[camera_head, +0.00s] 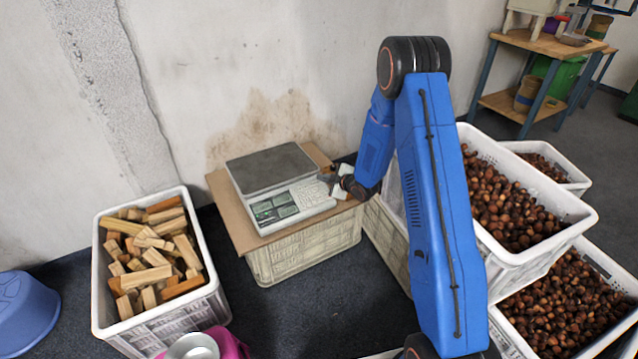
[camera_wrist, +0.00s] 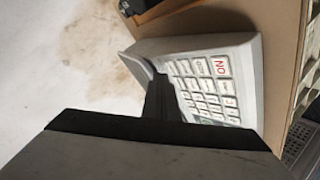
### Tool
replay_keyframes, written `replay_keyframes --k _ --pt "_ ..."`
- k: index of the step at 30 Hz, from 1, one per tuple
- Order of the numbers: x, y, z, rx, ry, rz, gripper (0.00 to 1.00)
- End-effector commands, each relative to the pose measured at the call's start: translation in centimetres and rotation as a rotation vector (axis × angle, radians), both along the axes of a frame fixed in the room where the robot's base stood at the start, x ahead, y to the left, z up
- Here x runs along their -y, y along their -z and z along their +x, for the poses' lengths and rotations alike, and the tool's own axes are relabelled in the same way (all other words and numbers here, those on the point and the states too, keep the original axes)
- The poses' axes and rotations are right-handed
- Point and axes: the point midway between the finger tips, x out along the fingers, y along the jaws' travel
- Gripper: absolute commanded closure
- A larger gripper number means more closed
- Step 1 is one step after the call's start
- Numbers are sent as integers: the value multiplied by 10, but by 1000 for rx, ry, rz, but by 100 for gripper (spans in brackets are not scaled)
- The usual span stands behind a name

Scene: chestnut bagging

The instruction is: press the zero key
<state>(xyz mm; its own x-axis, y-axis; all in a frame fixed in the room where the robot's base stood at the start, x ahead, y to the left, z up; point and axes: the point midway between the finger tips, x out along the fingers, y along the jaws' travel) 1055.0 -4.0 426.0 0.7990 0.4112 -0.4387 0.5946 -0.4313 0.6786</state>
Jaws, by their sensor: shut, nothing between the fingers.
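The scale (camera_head: 285,187) has a dark weighing plate, a greenish display and a white keypad, and stands on a board over an upturned crate. My gripper (camera_head: 331,179) is shut and empty, at the right end of the scale's keypad. My gripper's dark fingers (camera_wrist: 160,92) reach over the keypad's edge there and hide part of the keys. I cannot make out the zero key, nor tell whether the fingertips touch a key.
A white crate of wood blocks (camera_head: 105,293) stands left of the scale. White crates of chestnuts (camera_head: 515,200) stand on the right. The wall (camera_head: 230,60) is close behind the scale. A blue tub (camera_head: 22,310) and a pink item (camera_head: 232,345) lie at the lower left.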

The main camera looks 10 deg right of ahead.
Motion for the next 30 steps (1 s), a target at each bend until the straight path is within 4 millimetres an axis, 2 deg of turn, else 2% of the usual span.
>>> replay_keyframes --k 14,30 --pt "1 -5 -2 0 0 0 100" --pt "5 -44 -14 1 0 -1 100"
